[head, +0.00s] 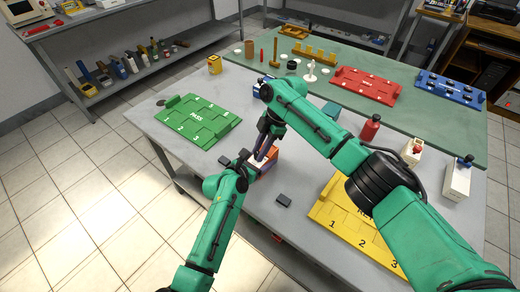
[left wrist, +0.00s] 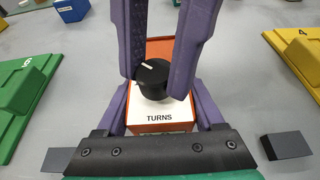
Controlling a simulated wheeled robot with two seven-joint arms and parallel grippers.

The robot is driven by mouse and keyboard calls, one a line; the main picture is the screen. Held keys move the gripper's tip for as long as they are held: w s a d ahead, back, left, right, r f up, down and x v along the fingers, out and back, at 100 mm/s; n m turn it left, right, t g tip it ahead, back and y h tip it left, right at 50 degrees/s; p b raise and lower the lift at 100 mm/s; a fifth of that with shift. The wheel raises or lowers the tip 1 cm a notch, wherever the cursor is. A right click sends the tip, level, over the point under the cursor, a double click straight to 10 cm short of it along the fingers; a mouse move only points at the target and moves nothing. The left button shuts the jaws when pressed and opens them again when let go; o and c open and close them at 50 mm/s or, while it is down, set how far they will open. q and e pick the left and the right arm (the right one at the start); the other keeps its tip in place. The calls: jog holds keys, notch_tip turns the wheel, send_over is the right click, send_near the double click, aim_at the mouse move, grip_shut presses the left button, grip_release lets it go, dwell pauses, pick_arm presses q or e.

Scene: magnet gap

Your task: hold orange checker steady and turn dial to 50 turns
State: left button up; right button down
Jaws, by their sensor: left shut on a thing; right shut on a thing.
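The orange checker (head: 268,166) stands on the grey table near its front edge, partly hidden by my arms. In the left wrist view the checker (left wrist: 158,128) has an orange body and a white face reading TURNS. A black round dial (left wrist: 154,82) with a white mark sits on it; the mark lies near the dial's top. My left gripper (head: 249,163) is shut on the checker, its purple fingers along both sides. My right gripper (head: 264,150) comes from above, and its fingers are shut on the dial, one on each side. No turn reading is legible.
A green PASS tray (head: 198,121) lies at left and a yellow numbered tray (head: 348,228) at right. A small dark block (head: 284,200) lies between the checker and the yellow tray. A red bottle (head: 370,128) and white containers stand to the right.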

jog(key=m+t, duration=0.1)
jog(key=m, duration=0.2)
jog(key=shift+s+m+y, duration=0.15)
jog(key=shift+m+y, duration=0.15)
jog(key=m+t, duration=0.2)
jog(key=m, duration=0.2)
jog(key=shift+s+m, duration=0.15)
jog(key=shift+m, duration=0.15)
jog(key=m+t+h, duration=0.1)
jog(key=m, duration=0.3)
jog(key=shift+s, duration=0.1)
pick_arm(q)
jog(key=shift+a, duration=0.1)
pick_arm(e)
jog(key=shift+a+m+t+h, duration=0.1)
jog(key=shift+m+t+h, duration=0.3)
jog(key=shift+m, duration=0.7)
jog(key=shift+a+m+t+h, duration=0.1)
jog(key=shift+m+t+h, duration=0.25)
jog(key=shift+m, duration=0.75)
jog(key=shift+d, duration=0.1)
